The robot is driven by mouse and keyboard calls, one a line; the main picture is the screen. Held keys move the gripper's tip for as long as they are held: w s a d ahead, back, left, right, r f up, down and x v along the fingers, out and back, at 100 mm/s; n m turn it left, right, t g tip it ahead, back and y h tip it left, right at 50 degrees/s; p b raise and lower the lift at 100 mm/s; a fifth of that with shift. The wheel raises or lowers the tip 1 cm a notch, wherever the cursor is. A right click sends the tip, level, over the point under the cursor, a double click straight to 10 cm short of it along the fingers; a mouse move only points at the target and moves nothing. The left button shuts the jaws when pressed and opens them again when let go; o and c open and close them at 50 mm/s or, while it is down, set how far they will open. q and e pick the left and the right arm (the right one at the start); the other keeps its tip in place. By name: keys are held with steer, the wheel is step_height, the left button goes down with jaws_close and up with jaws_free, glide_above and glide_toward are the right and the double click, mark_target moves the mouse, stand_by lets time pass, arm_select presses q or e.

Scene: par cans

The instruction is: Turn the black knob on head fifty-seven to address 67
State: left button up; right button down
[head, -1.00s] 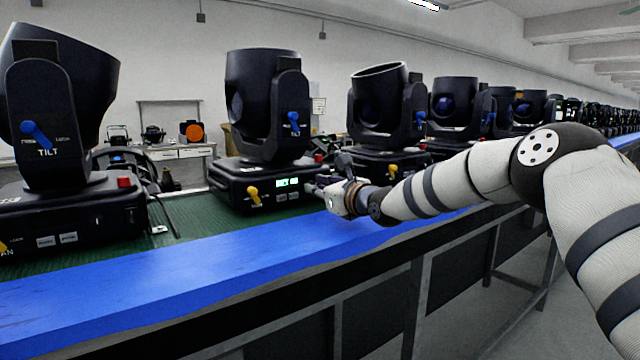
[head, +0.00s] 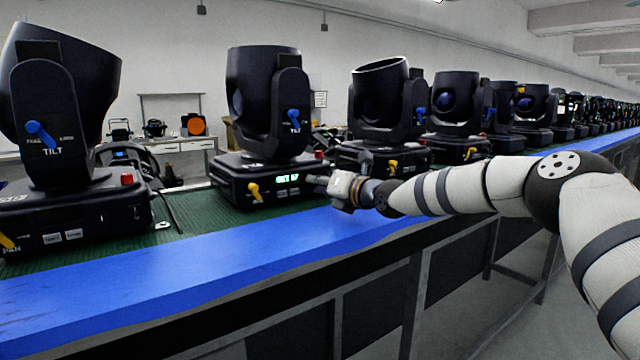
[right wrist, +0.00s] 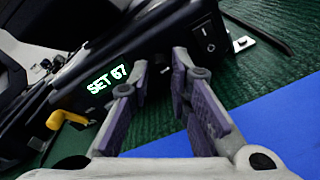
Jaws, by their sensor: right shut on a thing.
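The moving head with the lit display (head: 287,178) stands second from the left in the head view. In the right wrist view its display (right wrist: 107,80) reads SET 67 in green-white. A yellow lever (head: 254,192) sits left of the display; it also shows in the right wrist view (right wrist: 66,120). My right gripper (head: 319,183) is at the front panel, just right of the display. In the right wrist view its purple-padded fingers (right wrist: 160,72) reach the panel and are shut on the black knob, which is mostly hidden between the tips. My left gripper is not in view.
Another moving head (head: 60,200) stands to the left, and a long row (head: 458,105) runs away to the right. They stand on a green mat (head: 205,215) behind a blue bench edge (head: 190,255). A power switch (right wrist: 208,40) is close to my fingers.

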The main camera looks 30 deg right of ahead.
stand_by(0.4)
steer(key=c, duration=1.5)
jaws_free()
steer(key=shift+w, duration=0.1)
steer(key=shift+o, duration=0.2)
steer(key=s, duration=0.7)
steer(key=shift+s+d+r, duration=0.3)
steer(key=shift+r, duration=0.05)
steer(key=shift+f, duration=0.1)
